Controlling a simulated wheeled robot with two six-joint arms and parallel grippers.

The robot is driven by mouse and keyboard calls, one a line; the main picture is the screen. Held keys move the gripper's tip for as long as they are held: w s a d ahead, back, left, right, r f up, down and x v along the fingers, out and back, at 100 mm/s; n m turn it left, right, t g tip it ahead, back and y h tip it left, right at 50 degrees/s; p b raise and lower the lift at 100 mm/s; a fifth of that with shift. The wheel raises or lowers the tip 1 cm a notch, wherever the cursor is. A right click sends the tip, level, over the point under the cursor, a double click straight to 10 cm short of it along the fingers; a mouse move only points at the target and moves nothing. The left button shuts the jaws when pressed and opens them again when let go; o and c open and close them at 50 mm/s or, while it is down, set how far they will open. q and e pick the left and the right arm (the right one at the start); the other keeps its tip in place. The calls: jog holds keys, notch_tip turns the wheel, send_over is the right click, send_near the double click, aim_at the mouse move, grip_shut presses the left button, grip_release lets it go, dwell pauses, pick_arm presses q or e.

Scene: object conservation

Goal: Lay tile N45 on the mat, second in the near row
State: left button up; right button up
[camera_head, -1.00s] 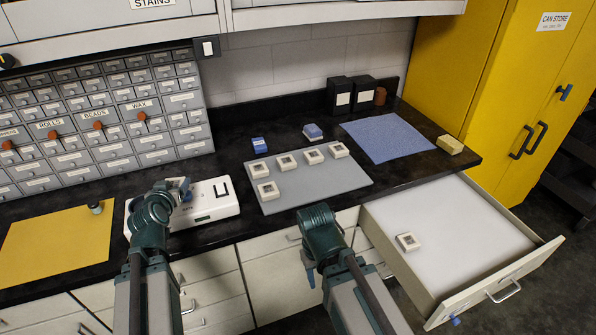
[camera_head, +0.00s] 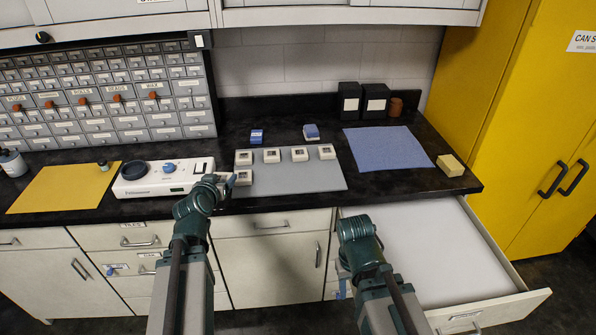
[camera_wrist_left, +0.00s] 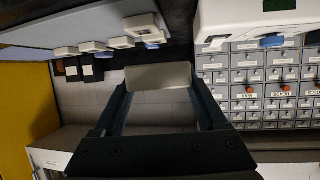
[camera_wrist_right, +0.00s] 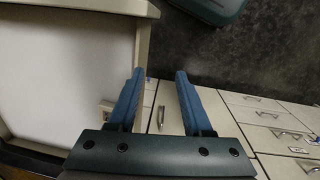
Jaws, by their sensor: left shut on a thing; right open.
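The grey mat (camera_head: 300,180) lies on the black counter. Its back row holds several pale tiles (camera_head: 299,153); one tile (camera_head: 243,177) sits in the near row at the left end. My left gripper (camera_head: 229,183) is at the mat's left edge, close to that tile. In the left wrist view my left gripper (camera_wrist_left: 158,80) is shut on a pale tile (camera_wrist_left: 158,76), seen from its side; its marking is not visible. My right gripper (camera_wrist_right: 160,73) is open and empty, low in front of the counter. A pale piece (camera_wrist_right: 105,107), perhaps a tile, shows in the drawer.
A white scale (camera_head: 150,187) stands left of the mat, beside a yellow sheet (camera_head: 65,188). Behind the mat are two blue-topped items (camera_head: 311,132). A blue cloth (camera_head: 388,148) and a yellow block (camera_head: 450,165) lie right. An open drawer (camera_head: 430,255) juts out at right.

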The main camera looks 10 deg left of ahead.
pick_arm(q)
jog(key=d+f+h+b, duration=0.1)
jog(key=w+d+f+m+b, duration=0.1)
jog(key=d+f+m+h+b, duration=0.1)
jog(key=f, duration=0.1)
jog(key=shift+w+f+h, duration=0.1)
jog(key=shift+w+h, duration=0.2)
jog(key=shift+w+d+m, duration=0.1)
jog(key=shift+d+m, duration=0.2)
jog(key=shift+d, duration=0.1)
jog(key=b, duration=0.2)
send_over(273, 178)
jog(key=s, duration=0.1)
jog(key=shift+s+a+f, duration=0.15)
jog(key=shift+a+f, duration=0.05)
jog(key=shift+f, duration=0.45)
jog(key=shift+w+d+h, duration=0.2)
jog(key=shift+w+h, duration=0.1)
jog(key=shift+w, duration=0.1)
jog(key=f+b, duration=0.3)
jog(key=shift+w+d+f, duration=0.1)
jog(key=shift+w+f, duration=0.1)
jog(key=shift+f, duration=0.1)
jog(key=shift+f, duration=0.1)
jog(key=shift+f+b, duration=0.15)
jog(key=shift+b, duration=0.2)
jog(key=o, duration=1.5)
jog(key=shift+c, duration=0.2)
